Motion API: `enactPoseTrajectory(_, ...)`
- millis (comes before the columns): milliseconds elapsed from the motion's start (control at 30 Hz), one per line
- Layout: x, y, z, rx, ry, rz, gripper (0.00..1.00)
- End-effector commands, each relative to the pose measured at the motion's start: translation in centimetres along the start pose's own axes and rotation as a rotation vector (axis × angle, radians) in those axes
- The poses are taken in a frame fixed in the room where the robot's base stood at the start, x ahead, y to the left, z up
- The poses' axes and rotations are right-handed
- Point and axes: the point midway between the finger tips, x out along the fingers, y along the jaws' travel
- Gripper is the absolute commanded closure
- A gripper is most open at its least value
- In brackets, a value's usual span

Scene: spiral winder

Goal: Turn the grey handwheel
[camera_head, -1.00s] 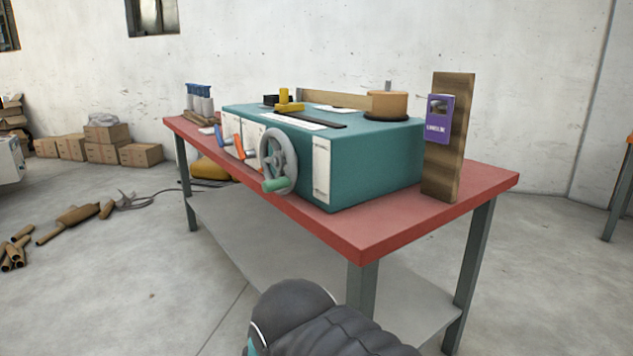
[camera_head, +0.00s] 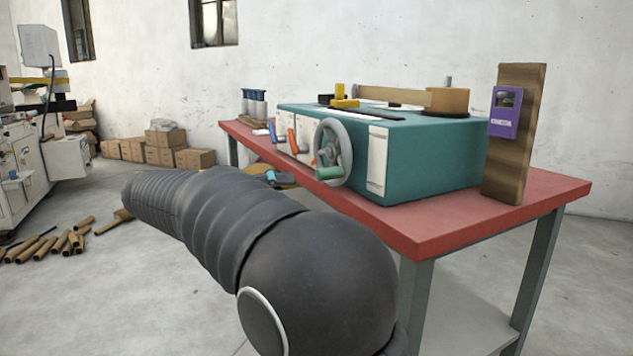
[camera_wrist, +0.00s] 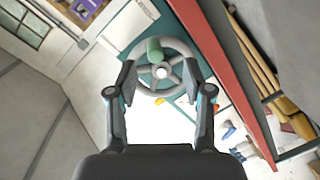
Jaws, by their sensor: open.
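The grey handwheel (camera_head: 347,147) stands upright on the front of a teal machine (camera_head: 430,158) on the red bench. Its green handle (camera_head: 328,173) is at the lower rim in the head view. The wheel (camera_wrist: 161,72) also shows in the wrist view, with the handle (camera_wrist: 154,48) at its upper side. My gripper (camera_wrist: 158,76) is open and empty. Its two fingers flank the wheel in the wrist view, and the wheel appears to lie beyond the fingertips. In the head view my arm hides most of the gripper.
Blue and orange levers (camera_head: 292,141) sit left of the wheel on the machine's front. A wooden post with a purple box (camera_head: 506,113) stands at the bench's right. The red bench top (camera_head: 460,222) has a bare front corner. Cardboard tubes (camera_head: 45,246) lie on the floor at left.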

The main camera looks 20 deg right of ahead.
Motion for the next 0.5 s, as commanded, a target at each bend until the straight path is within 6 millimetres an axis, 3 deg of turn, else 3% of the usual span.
enactPoseTrajectory(100,-1.5,-0.6,-1.4,0.066,0.041,0.073,0.49)
enactPoseTrajectory(233,-1.9,-0.5,-2.1,0.099,0.06,0.107,0.49)
enactPoseTrajectory(500,1.6,0.0,-2.2,0.103,0.059,0.112,0.49)
